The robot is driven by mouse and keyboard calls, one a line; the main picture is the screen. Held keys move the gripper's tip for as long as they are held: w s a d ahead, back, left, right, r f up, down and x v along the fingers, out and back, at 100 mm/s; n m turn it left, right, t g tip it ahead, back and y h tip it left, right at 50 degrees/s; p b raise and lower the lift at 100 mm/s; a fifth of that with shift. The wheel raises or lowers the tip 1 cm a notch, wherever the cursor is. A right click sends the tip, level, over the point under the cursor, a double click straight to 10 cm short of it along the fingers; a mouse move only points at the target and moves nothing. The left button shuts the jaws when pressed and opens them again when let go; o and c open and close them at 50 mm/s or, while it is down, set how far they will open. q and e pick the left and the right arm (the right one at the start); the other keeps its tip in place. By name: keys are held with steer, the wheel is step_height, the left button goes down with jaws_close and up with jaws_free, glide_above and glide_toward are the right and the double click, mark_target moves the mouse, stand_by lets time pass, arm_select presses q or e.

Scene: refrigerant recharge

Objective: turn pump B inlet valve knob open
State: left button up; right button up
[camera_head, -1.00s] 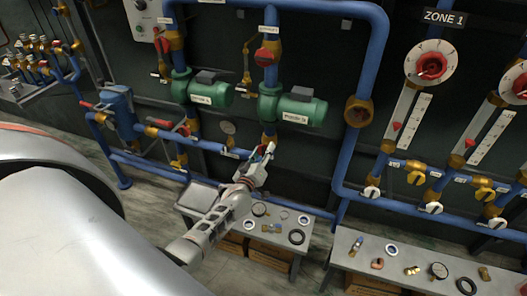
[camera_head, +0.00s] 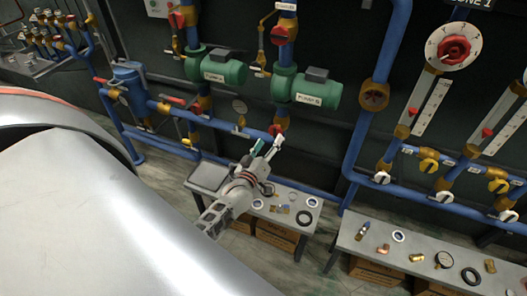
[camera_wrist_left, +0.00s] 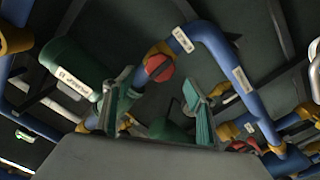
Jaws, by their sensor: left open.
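The pump B inlet valve knob is red (camera_head: 275,129) and sits on the pipe below green pump B (camera_head: 314,92) in the head view. My left gripper (camera_head: 268,145) is open and empty, just below the knob, with fingers spread. In the left wrist view, the picture is upside down and the red knob (camera_wrist_left: 160,68) lies ahead, between and beyond the fingertips (camera_wrist_left: 158,98), apart from them. Pump B's labelled body (camera_wrist_left: 75,75) is at the left there. My right gripper is not in view.
Green pump A (camera_head: 215,68) stands left of pump B. A blue pipe (camera_head: 225,125) runs close behind my gripper. A small table (camera_head: 300,187) with loose parts is below it. A second red knob (camera_head: 280,35) is above pump B.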

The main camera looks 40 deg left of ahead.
arm_select(q)
steer(key=v, duration=0.5)
stand_by(0.4)
steer(key=s+d+f+m+g+h, duration=0.3)
steer(key=s+d+m, duration=0.4)
steer(key=s+d, duration=0.3)
steer(key=s+d+f+m+g+h, duration=0.3)
steer(key=s+d+f+m, duration=0.2)
steer(key=s+d, duration=0.5)
steer(key=shift+s+f+m+g+h, duration=0.3)
steer(key=shift+s+m+g+h, duration=0.1)
steer(key=shift+s+m, duration=0.65)
steer(key=shift+d, duration=0.1)
